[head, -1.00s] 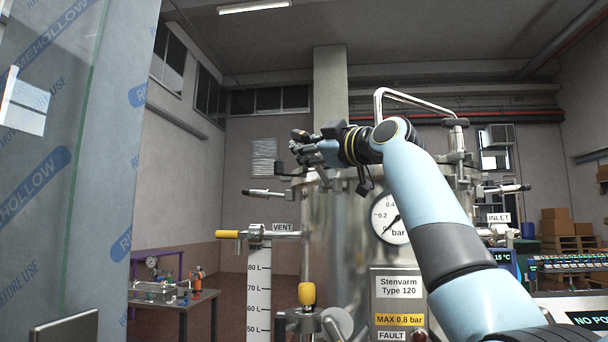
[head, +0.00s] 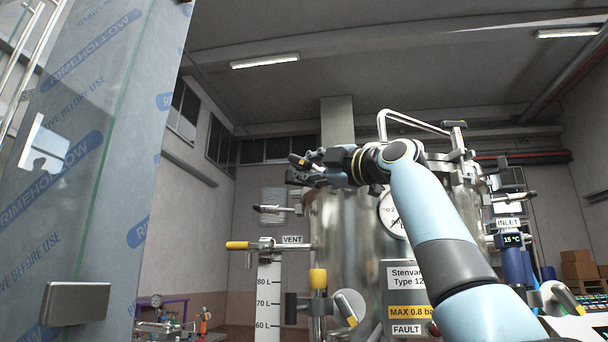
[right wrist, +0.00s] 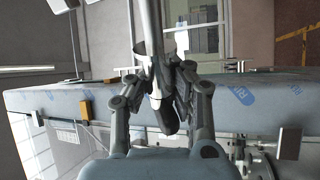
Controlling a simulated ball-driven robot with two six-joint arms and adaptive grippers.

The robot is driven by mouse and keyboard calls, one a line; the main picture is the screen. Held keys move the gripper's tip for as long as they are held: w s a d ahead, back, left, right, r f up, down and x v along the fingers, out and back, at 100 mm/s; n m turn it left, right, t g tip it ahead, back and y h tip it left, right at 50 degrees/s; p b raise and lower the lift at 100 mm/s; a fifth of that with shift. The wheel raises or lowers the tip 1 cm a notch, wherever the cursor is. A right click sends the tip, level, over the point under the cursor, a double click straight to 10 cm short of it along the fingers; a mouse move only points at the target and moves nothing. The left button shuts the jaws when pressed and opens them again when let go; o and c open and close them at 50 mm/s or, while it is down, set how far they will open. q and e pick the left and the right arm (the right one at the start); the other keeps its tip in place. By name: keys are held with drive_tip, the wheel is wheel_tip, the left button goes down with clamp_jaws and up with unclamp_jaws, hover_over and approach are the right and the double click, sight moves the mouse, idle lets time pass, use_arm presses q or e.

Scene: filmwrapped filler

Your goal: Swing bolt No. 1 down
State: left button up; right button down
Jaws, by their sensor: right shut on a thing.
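A steel vessel (head: 335,225) with a gauge and labels stands in the head view, its lid rim partly behind my right arm. My right gripper (head: 303,170) is at the upper left of the vessel, above its rim. In the right wrist view its fingers (right wrist: 163,100) are shut on a metal rod with a dark end, which appears to be a swing bolt (right wrist: 155,62); I cannot read its number. Another bolt (head: 270,209) sticks out at the left of the rim, with a dark tip. One more (head: 500,196) sticks out at the right. My left gripper is not in view.
A film-wrapped panel (head: 80,150) with a metal plate fills the left side. A yellow-handled vent valve (head: 265,245) and a level scale (head: 267,295) stand at the vessel's left. A curved lid handle (head: 415,122) rises above. The space left of my gripper is free.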

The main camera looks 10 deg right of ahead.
idle(0.3)
drive_tip(key=c, duration=1.9)
unclamp_jaws()
drive_tip(key=o, duration=0.5)
drive_tip(key=shift+s+d+r, duration=0.2)
drive_tip(key=shift+s+d, duration=0.15)
drive_tip(key=shift+d, duration=0.05)
drive_tip(key=shift+o, duration=1.5)
drive_tip(key=shift+w+a, duration=0.1)
drive_tip(key=v, duration=1.2)
drive_tip(key=shift+f, duration=0.15)
